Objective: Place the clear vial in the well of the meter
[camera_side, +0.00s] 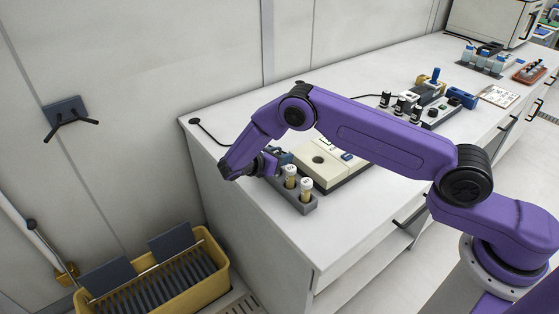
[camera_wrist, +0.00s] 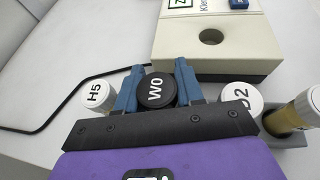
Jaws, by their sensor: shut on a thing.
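My gripper (camera_wrist: 158,84) is shut on a vial with a black cap marked W0 (camera_wrist: 156,91), one blue finger on each side. The vial's body is hidden below the cap, so I cannot see whether it is clear. In the side view my gripper (camera_side: 270,163) is at the far left end of the grey vial rack (camera_side: 308,206); I cannot tell whether the held vial is still seated there. The cream meter (camera_wrist: 178,42) has a round, empty-looking well (camera_wrist: 211,36), ahead and to the right of my gripper. The meter (camera_side: 340,172) and well (camera_side: 318,160) also show in the side view.
White-capped vials H5 (camera_wrist: 97,93) and another (camera_wrist: 241,98) flank my gripper closely. An amber-bodied vial (camera_wrist: 304,113) stands farther right. A black cable (camera_wrist: 60,112) lies on the bench to the left. Other equipment (camera_side: 425,108) stands farther along the bench.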

